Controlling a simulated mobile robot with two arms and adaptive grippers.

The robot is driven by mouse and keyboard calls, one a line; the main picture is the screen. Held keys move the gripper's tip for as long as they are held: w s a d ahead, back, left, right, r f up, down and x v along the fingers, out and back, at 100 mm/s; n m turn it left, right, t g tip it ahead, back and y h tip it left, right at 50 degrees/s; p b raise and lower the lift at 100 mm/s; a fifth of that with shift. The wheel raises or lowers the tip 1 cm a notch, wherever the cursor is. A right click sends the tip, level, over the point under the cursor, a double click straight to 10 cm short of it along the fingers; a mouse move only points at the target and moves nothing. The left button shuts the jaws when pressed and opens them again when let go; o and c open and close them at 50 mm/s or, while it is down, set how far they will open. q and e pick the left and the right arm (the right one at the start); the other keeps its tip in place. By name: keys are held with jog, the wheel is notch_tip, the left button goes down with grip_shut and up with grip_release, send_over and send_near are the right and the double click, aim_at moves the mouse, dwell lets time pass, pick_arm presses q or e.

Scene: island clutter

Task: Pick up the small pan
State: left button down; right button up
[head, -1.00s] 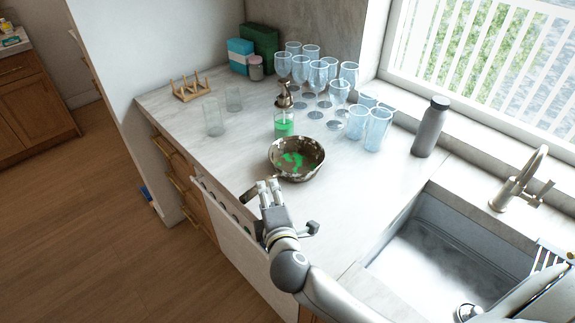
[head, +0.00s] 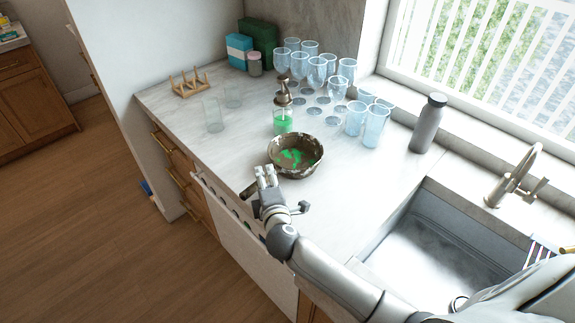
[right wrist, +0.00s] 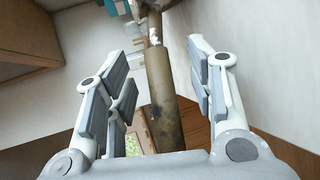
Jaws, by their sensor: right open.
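The small pan (head: 302,171) stands upright on the counter. It is dark, mottled and brownish, with green patches inside. Its handle (head: 249,189) points toward the counter's front edge, partly hidden behind my gripper. My right gripper (head: 265,171) is open at the near left side of the pan, over the handle. In the right wrist view, the worn brown handle (right wrist: 161,95) runs between the two open fingers (right wrist: 160,85), with a gap on each side. The pan's body shows only partly at the top there. My left gripper is not in view.
A soap dispenser (head: 283,122) with green liquid stands just behind the pan. Several glasses (head: 317,72) crowd the back, and two clear glasses (head: 212,114) stand at left. A grey bottle (head: 428,124) and the sink (head: 415,245) are at right. Counter right of the pan is clear.

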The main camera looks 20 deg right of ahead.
grip_shut()
jog(key=shift+r, duration=0.15)
jog(key=shift+w+r, duration=0.1)
dwell(0.3)
